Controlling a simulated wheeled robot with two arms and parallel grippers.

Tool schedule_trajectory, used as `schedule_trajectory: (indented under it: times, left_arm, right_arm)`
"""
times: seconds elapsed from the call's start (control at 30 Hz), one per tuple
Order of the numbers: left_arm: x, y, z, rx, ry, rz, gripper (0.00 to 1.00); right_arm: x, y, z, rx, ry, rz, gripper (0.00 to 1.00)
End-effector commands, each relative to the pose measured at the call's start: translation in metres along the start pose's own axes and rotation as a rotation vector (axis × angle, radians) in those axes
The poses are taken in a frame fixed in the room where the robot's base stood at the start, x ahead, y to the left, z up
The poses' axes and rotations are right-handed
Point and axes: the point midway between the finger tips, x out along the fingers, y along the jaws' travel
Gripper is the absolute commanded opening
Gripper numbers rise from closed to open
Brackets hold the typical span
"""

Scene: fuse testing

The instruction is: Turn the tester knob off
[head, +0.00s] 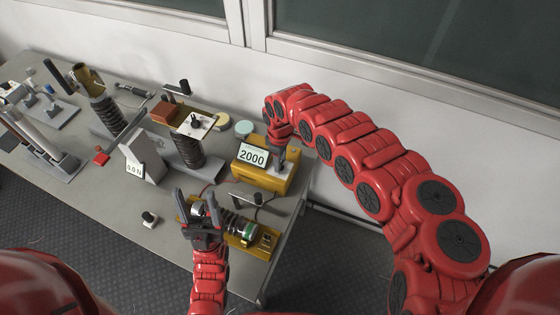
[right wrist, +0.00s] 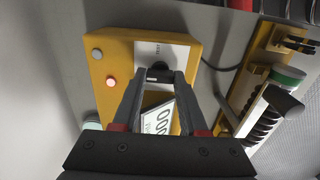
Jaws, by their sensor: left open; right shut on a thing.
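The tester is a yellow box (head: 266,181) with a tilted display (head: 252,155) reading 2000, at the right end of the table in the head view. In the right wrist view the yellow tester (right wrist: 112,80) fills the middle. Its black knob (right wrist: 158,74) sits on a white panel between my fingertips. My right gripper (head: 279,160) reaches down onto the tester from the right and is shut on the knob; it also shows in the right wrist view (right wrist: 158,82). The arm hides part of the tester in the head view. My left gripper (head: 197,208) is open with nothing between its fingers.
A yellow-based fuse holder (head: 265,240) with a coil and green ring stands close to my left gripper. A grey stand with a 0.0 N display (head: 135,170) and a dark spring post (head: 189,150) stand left. A small black knob (head: 150,218) lies nearer the front. The wall is close behind.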

Motion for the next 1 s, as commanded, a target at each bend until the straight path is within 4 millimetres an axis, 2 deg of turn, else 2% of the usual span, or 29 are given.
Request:
schedule_trajectory:
  times: [0.47,0.5,0.57,0.87,1.0]
  left_arm:
    - [0.0,0.0,0.0,0.0,0.0,0.0,0.61]
    - [0.0,0.0,0.0,0.0,0.0,0.0,0.61]
    - [0.0,0.0,0.0,0.0,0.0,0.0,0.61]
    - [0.0,0.0,0.0,0.0,0.0,0.0,0.61]
    - [-0.001,0.0,0.0,0.0,0.0,0.0,0.61]
  right_arm:
    - [-0.001,0.001,0.0,-0.016,0.001,0.003,0.0]
    - [-0.001,0.001,0.0,-0.016,0.001,0.003,0.44]
    - [-0.001,0.001,0.0,-0.016,0.001,0.003,0.55]
    - [-0.001,0.001,0.0,-0.015,0.001,0.001,0.55]
    - [-0.011,0.002,0.0,-0.014,0.001,0.002,0.55]
